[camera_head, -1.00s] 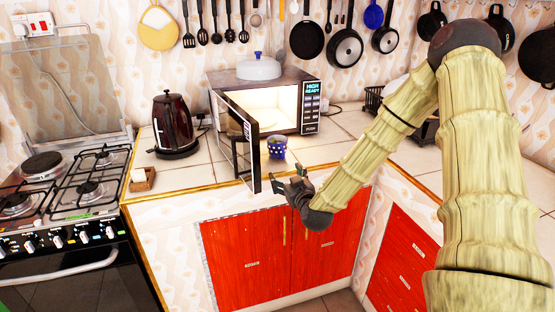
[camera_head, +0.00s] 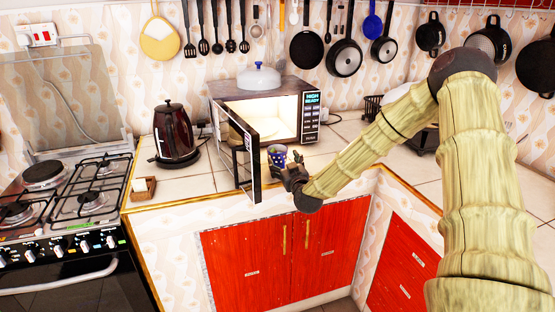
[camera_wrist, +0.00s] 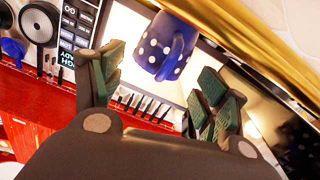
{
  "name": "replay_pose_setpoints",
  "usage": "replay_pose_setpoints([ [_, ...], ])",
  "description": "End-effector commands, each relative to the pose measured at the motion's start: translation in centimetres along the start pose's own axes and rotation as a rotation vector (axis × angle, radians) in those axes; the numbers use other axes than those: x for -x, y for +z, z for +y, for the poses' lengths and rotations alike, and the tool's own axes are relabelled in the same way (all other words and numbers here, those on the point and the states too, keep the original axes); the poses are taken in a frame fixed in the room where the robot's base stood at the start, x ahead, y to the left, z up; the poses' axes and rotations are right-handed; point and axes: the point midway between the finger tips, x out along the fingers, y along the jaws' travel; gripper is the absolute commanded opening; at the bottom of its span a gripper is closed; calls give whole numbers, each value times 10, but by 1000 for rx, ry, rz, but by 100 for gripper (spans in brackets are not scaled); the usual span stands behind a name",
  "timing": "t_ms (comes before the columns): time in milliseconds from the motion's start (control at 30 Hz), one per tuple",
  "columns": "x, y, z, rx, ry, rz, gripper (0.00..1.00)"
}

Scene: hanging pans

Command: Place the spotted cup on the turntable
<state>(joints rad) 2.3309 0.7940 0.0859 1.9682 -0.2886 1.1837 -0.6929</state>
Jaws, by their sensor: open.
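The spotted cup (camera_head: 277,151), blue with white dots, stands on the counter in front of the open microwave (camera_head: 262,112). In the wrist view the cup (camera_wrist: 165,45) appears between and beyond the finger tips, its handle facing my gripper. My gripper (camera_head: 291,171) is open and close to the cup's near side, partly covering its lower part in the head view. The open gripper (camera_wrist: 157,85) also shows in the wrist view, with nothing clearly held. The microwave interior is lit; I cannot clearly make out the turntable.
The microwave door (camera_head: 246,155) stands open towards the front, left of the cup and gripper. A dark red kettle (camera_head: 173,132) and a gas stove (camera_head: 75,195) are at the left. Pans hang on the wall.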

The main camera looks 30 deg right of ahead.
Motion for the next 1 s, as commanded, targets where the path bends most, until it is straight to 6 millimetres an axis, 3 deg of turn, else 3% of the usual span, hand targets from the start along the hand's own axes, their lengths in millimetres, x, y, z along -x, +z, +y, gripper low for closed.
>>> replay_pose_setpoints([
  [200, -23, -1, 0, 0, 0, 1, 74],
  [500, -27, 0, 0, 0, 0, 0, 74],
  [900, -27, 0, 0, 0, 0, 0, 1],
  [1000, -26, 0, 0, 0, 0, 0, 0],
])
